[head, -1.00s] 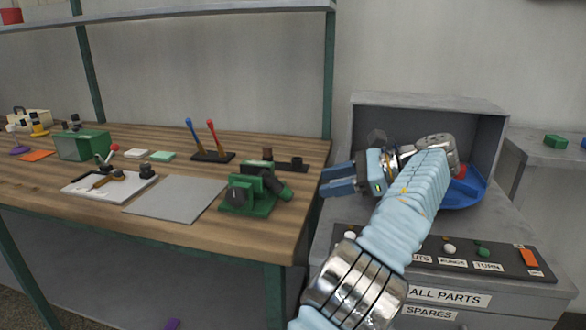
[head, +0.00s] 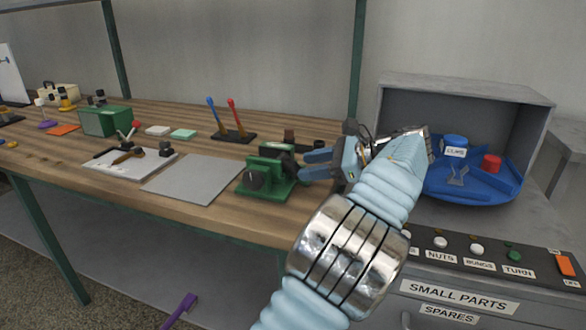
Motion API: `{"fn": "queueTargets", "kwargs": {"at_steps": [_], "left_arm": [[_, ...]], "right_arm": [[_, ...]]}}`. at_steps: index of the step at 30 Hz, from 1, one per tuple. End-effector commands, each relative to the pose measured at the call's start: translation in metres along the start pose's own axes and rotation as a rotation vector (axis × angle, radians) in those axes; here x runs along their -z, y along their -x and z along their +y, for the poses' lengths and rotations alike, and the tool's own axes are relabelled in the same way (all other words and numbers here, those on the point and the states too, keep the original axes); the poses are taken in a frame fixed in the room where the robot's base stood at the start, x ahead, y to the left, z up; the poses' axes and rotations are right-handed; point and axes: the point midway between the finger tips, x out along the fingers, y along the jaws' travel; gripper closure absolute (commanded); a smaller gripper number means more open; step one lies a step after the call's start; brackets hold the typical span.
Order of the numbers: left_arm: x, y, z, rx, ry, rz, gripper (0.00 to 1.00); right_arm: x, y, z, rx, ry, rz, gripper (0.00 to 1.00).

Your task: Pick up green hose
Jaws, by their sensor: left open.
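I cannot make out a green hose in the head view. My left gripper (head: 307,165) is open, its two blue-grey fingers pointing left beside the green vise-like device (head: 265,180) on the bench. The fingertips overlap that device's right end in the picture; I cannot tell whether they touch it. Nothing shows between the fingers. My left arm covers part of the bench's right end and the cabinet. My right gripper is not in view.
The wooden bench (head: 95,185) holds a grey mat (head: 195,180), a white tray (head: 160,172), a green box (head: 105,121) and a stand with blue and red handles (head: 233,137). Right is a grey cabinet with a blue tray (head: 490,187). A purple piece (head: 181,309) shows below the bench.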

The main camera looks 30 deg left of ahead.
Motion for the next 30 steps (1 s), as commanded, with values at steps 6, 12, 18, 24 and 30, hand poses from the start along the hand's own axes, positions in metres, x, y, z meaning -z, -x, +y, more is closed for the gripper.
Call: {"fn": "queueTargets", "kwargs": {"at_steps": [6,12,18,24,30], "left_arm": [[-0.001,-0.026,0.001,0.001,-0.001,0.000,0.57],[-0.001,-0.027,0.000,0.001,-0.001,0.000,0.57],[-0.001,-0.027,0.000,0.001,0.000,0.000,0.83],[-0.001,-0.027,0.000,0.001,0.000,0.000,1.00],[-0.003,-0.026,0.000,0.001,0.000,0.000,1.00]], "right_arm": [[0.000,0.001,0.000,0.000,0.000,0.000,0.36],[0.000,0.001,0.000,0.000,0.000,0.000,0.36],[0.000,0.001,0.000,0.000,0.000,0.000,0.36],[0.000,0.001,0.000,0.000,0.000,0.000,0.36],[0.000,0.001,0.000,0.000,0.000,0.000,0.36]]}}
